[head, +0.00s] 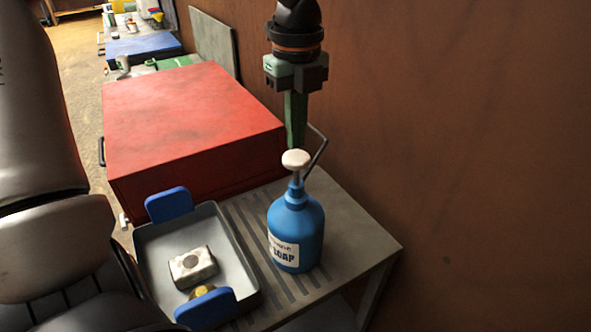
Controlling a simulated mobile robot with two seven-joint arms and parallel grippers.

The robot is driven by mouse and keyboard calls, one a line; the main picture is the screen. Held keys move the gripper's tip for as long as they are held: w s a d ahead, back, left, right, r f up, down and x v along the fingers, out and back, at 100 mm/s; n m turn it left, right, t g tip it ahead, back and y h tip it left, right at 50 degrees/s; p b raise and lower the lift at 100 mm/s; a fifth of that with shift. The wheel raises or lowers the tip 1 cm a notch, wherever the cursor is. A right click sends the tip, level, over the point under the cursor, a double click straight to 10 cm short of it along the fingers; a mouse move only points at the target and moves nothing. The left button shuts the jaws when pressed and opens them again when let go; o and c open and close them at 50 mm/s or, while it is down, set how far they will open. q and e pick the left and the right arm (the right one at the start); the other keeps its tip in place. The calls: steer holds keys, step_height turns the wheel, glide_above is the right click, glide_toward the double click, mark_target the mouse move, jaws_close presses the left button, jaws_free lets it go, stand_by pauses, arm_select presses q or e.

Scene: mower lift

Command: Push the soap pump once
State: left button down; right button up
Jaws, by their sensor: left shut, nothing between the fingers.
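The soap pump (297,232) is a blue bottle with a white label and a round white pump head (296,158) on a thin stem. It stands upright on the grey slatted bench top (350,240). My left gripper (296,146) hangs down from the top of the head view, with its green fingers shut and empty. The fingertips are in line with the pump head, at its upper edge in the picture. I cannot tell whether they touch it, or are above or behind it. My right gripper is not in view.
A large red box (190,125) with a dark handle (320,150) stands behind the pump. A grey tray (226,262) with blue grips holds a pale soap-like block (194,266) at the front left. A brown wall (480,130) rises at the right.

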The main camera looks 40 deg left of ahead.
arm_select(q)
step_height(320, 180, up, 6)
steer(key=p, duration=0.3)
steer(key=shift+f+p, duration=0.1)
steer(key=shift+p, duration=0.3)
